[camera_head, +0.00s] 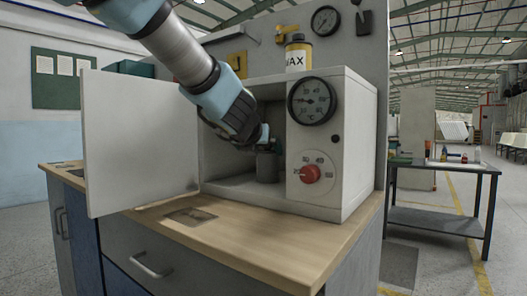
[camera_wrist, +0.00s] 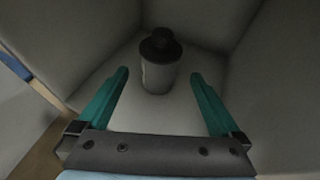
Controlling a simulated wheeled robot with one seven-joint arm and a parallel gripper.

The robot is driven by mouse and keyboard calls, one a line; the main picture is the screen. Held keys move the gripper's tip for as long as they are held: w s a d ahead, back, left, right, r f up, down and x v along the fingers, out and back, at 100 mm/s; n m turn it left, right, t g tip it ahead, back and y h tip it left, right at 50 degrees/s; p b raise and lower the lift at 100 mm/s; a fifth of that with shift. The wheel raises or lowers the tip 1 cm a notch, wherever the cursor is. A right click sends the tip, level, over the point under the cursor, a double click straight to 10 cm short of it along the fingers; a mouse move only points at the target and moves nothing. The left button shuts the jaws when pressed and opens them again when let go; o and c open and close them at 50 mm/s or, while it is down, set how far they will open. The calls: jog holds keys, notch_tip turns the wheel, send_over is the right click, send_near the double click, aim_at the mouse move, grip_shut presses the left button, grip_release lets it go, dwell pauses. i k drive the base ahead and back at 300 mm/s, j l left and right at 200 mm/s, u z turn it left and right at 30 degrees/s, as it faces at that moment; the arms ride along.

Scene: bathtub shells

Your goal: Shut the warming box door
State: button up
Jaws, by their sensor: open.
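The warming box (camera_head: 355,150) is a light grey cabinet standing on a wooden worktop. Its door (camera_head: 138,140) is swung wide open to the left. My gripper (camera_head: 264,140) reaches into the box's open cavity. In the wrist view my gripper (camera_wrist: 158,95) has its two teal fingers spread apart. A grey canister (camera_head: 266,166) stands upright on the floor of the cavity, just below the gripper. In the wrist view the canister (camera_wrist: 158,72), with a dark knob-like top, stands ahead between the fingers, with visible gaps on both sides.
The box front has a round gauge (camera_head: 312,101) and a red dial (camera_head: 310,174). The worktop (camera_head: 260,238) is mostly clear in front. A side table (camera_head: 440,185) stands at right.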

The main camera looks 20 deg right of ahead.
aim_at(139, 142)
jog(key=k+j, duration=0.8)
jog(key=j, duration=0.15)
